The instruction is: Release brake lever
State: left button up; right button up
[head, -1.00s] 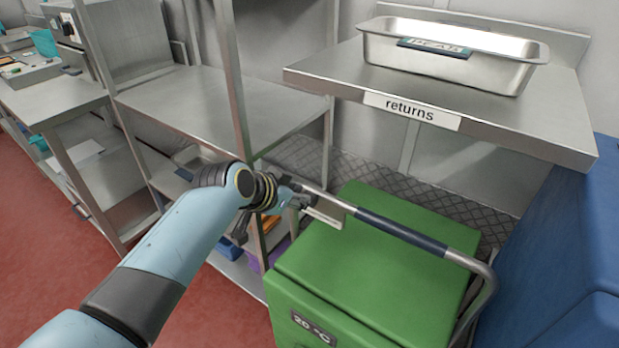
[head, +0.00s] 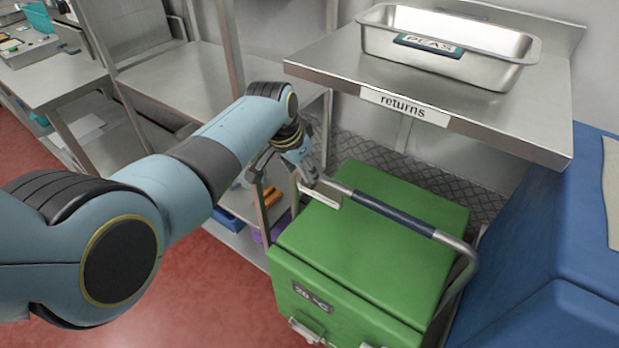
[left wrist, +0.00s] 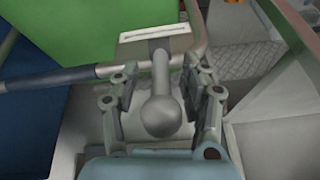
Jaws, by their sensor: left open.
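The brake lever, a grey rod with a round knob, shows in the left wrist view (left wrist: 163,112) below a pale plate (left wrist: 155,33). My left gripper is open, with one finger on each side of the lever; I cannot tell whether they touch it. In the head view my left gripper (head: 308,178) is at the left end of the trolley's handle (head: 400,219), beside the pale plate (head: 320,194), and hides the lever. My right gripper is not in view.
A green box (head: 400,205) sits under the handle. A steel "returns" shelf (head: 500,120) with a PEAS pan (head: 495,70) overhangs behind. A blue block (head: 535,250) stands close on the right. A steel rack (head: 190,88) stands behind my left arm; red floor (head: 235,290) is clear in front.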

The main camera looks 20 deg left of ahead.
pick_arm(q)
jog(key=p+v, duration=0.4)
jog(key=shift+r, duration=0.2)
jog(key=shift+v, duration=0.95)
